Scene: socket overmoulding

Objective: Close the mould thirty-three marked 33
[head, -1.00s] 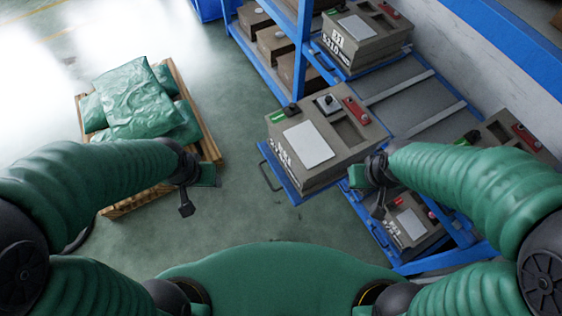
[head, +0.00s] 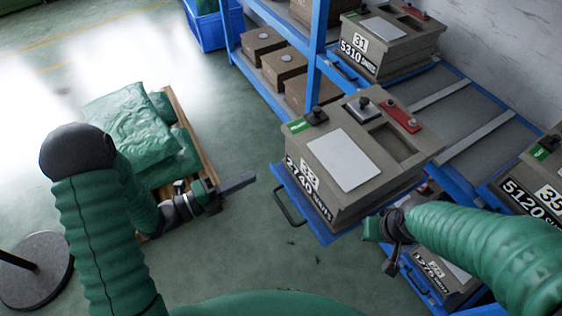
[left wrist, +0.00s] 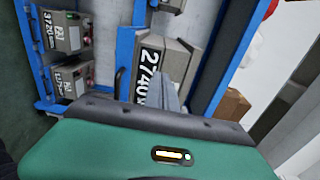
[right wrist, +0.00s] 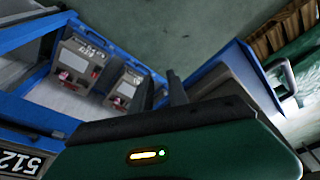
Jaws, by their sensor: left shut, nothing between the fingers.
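The grey-brown mould (head: 345,165) sits on a blue pull-out tray (head: 305,205) that sticks out from the rack. Its front plate shows 2740 shots; the number above looks like 33 but is blurred. Its top has a white panel, a red block and a dark knob. The tray's dark handle (head: 287,207) is at its front left. My left gripper (head: 240,182) is shut and empty, left of the handle and apart from it. In the left wrist view its finger (left wrist: 168,95) overlaps the mould's 2740 plate. My right gripper (head: 393,262) is beside the mould's lower right and looks shut and empty.
Mould 31 (head: 385,45) stands on the rack behind, and mould 35 (head: 535,190) at the right. Another mould (head: 445,275) is on a lower level. A pallet (head: 195,140) with green sacks is at the left. Floor (head: 235,120) between is clear.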

